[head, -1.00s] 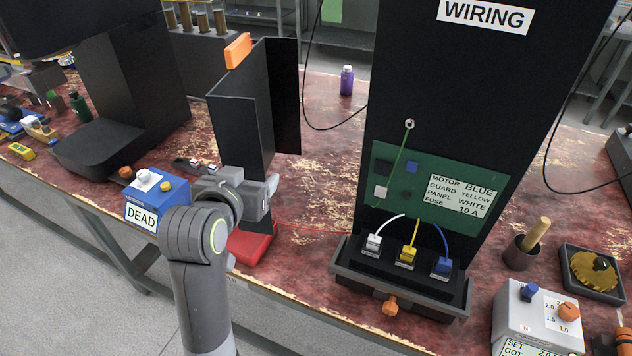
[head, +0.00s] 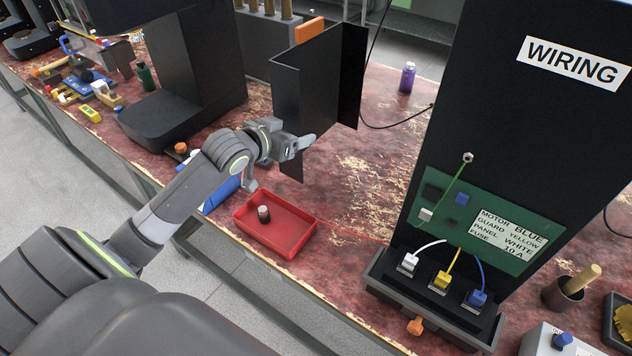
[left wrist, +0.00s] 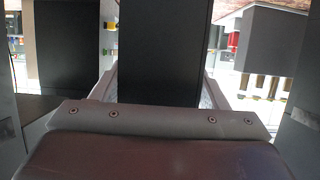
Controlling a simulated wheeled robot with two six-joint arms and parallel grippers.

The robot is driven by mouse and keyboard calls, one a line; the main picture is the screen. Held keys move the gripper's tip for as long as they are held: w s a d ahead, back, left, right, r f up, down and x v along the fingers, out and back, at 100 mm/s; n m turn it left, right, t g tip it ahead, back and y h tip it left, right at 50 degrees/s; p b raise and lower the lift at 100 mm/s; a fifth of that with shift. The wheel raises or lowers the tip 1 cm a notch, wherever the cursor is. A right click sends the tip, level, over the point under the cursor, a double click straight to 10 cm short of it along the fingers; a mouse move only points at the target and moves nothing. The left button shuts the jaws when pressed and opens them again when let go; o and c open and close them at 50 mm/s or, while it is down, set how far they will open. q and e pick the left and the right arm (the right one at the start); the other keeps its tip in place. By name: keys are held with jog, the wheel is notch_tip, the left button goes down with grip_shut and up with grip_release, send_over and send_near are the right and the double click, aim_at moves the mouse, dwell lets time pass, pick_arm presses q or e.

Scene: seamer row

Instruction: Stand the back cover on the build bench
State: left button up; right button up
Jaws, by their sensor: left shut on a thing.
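The back cover is a black folded panel (head: 308,95), upright over the worn red bench top (head: 375,165) in the head view. My left gripper (head: 297,148) is shut on its lower near part. In the left wrist view the dark panel (left wrist: 158,50) fills the space between the fingers. The cover's lower corner ends behind the red tray; I cannot tell whether it touches the bench. My right gripper is not in view.
A tall black WIRING stand (head: 490,120) with a green board is at right. A purple bottle (head: 407,78) stands behind. Bare bench lies between cover and stand.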

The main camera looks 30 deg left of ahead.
aim_at(287, 163)
pick_arm(q)
jog(key=shift+a+r, duration=0.2)
jog(key=shift+a, duration=0.2)
notch_tip(287, 163, down, 10)
jog(key=shift+w+r, duration=0.1)
